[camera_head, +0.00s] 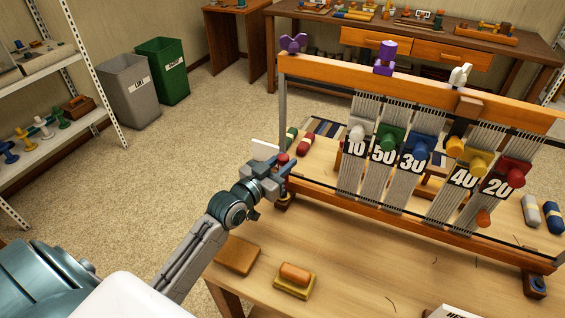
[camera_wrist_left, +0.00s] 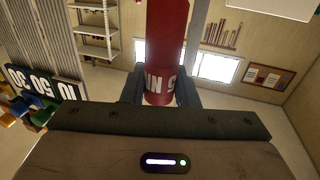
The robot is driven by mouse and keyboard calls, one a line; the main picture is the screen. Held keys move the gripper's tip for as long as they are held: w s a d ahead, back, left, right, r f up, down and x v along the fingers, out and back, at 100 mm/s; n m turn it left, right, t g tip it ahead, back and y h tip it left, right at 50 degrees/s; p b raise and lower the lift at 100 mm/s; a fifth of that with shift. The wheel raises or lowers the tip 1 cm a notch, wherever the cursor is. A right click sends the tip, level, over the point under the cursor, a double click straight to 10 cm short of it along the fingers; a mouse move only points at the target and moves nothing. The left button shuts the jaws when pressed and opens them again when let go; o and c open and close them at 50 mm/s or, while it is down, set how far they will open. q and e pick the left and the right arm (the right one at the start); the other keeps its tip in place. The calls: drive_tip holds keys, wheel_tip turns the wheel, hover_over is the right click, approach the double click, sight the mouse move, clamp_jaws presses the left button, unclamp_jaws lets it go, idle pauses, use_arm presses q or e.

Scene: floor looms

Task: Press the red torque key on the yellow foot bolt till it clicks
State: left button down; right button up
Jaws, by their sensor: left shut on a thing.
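My left gripper (camera_head: 281,174) is at the left end of the wooden loom, beside its left post. It is shut on the red torque key, whose red top (camera_head: 283,158) shows just above the fingers. In the left wrist view the red torque key (camera_wrist_left: 166,45) is a thick red cylinder with white lettering, held between the two dark fingers (camera_wrist_left: 163,92). The loom's left foot (camera_head: 284,202) shows partly below the gripper. I cannot make out the yellow bolt or whether the key touches it. My right gripper is not in view.
The loom's lower beam (camera_head: 400,222) and hanging numbered weights stand to the right of the gripper. A brown block (camera_head: 238,255) and a yellow block with an orange handle (camera_head: 294,281) lie on the near tabletop. Grey and green bins (camera_head: 163,72) stand behind on the open floor.

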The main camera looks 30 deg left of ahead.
use_arm(q)
drive_tip(key=shift+f+b, duration=0.3)
drive_tip(key=shift+f, duration=0.1)
idle(1.4)
drive_tip(key=shift+r, duration=0.15)
idle(3.0)
drive_tip(key=shift+r+p, duration=0.75)
drive_tip(key=shift+p, duration=0.1)
drive_tip(key=shift+r+p, duration=2.05)
drive_tip(key=shift+r, duration=0.25)
